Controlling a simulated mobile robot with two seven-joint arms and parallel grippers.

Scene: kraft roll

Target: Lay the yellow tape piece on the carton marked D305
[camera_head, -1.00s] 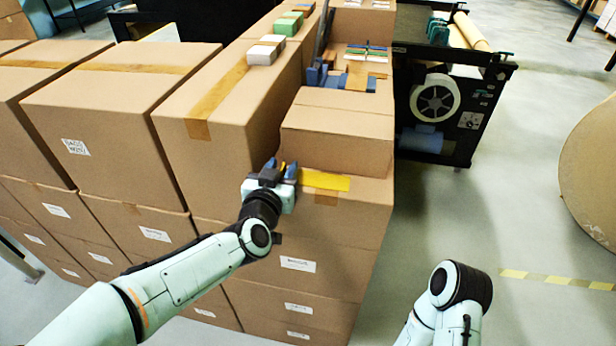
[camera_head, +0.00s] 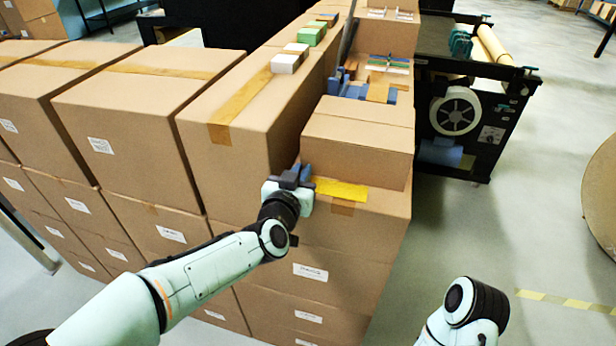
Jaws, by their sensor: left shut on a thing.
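The yellow tape piece (camera_head: 341,189) is a flat bright strip along the front top edge of a carton (camera_head: 345,228), in front of a smaller carton (camera_head: 357,139). My left gripper (camera_head: 304,178) is at the left end of the strip and shut on it. I cannot tell whether the strip touches the carton top. White labels show on several cartons, such as one (camera_head: 311,272) on the front of the stack and one (camera_head: 100,145) at the left. Their print is too small to read surely, so I cannot tell which is D305. My right arm shows at the lower right, its gripper out of frame.
Tall cartons fill the left, one with brown tape (camera_head: 222,127) and small blocks (camera_head: 285,63) on top. Blue tools (camera_head: 349,85) lie behind the smaller carton. A black machine (camera_head: 466,120) stands at the back right.

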